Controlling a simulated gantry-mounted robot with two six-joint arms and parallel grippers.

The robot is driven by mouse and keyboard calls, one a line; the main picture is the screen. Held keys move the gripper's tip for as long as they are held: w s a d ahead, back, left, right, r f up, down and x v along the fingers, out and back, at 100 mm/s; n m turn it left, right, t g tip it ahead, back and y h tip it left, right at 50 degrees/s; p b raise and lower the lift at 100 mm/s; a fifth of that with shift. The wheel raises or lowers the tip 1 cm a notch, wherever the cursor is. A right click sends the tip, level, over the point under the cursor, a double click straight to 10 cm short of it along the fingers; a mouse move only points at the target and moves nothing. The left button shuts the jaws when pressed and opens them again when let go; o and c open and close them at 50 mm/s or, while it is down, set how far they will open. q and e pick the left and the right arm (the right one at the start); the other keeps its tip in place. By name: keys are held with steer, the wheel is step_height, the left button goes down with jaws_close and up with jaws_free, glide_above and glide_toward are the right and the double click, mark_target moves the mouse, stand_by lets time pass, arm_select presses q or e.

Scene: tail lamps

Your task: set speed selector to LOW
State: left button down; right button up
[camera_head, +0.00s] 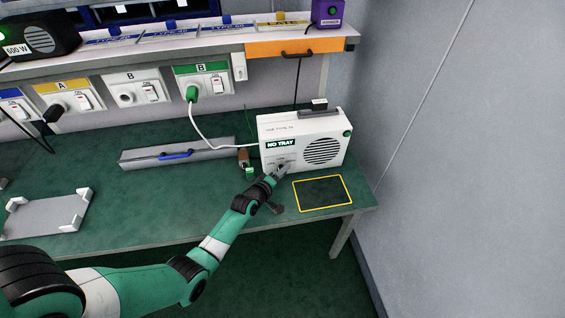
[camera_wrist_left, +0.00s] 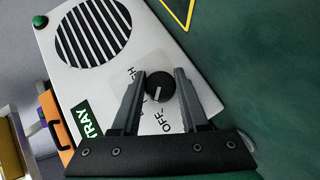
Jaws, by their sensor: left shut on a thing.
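A white device (camera_head: 290,125) with a round black grille and a green "NO TRAY" label stands on the green bench. Its round black speed selector knob (camera_wrist_left: 160,85) shows in the left wrist view, with a light pointer mark on its face. "OFF" is readable beside the knob; the other labels are partly hidden by the fingers, and I cannot tell the exact setting. My left gripper (camera_head: 283,168) is at the lower front of the device. In the wrist view its two fingers (camera_wrist_left: 160,76) are on either side of the knob, shut on it. My right gripper is not in view.
A yellow-outlined rectangle (camera_head: 322,193) lies on the bench right of my gripper. A grey tray-like fixture (camera_head: 48,215) is at the left. A long grey box with a blue handle (camera_head: 176,155) lies behind. A white cable runs to a green plug (camera_head: 192,94).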

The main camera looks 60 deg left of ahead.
arm_select(q)
steer(key=shift+w+r+m+g+p, duration=0.1)
steer(key=shift+r+m+g+p, duration=0.4)
steer(key=shift+g+p, duration=0.5)
steer(key=shift+f+p, duration=0.15)
steer(key=shift+p, duration=0.3)
steer(key=shift+f+m+g, duration=0.25)
steer(key=shift+m+g, duration=0.35)
steer(key=shift+g, duration=0.2)
steer(key=shift+f+m+g+b, duration=0.1)
steer(key=shift+m+g+b, duration=0.65)
steer(key=shift+g, duration=0.75)
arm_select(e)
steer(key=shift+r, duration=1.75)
arm_select(q)
steer(key=shift+c, duration=2.1)
jaws_free()
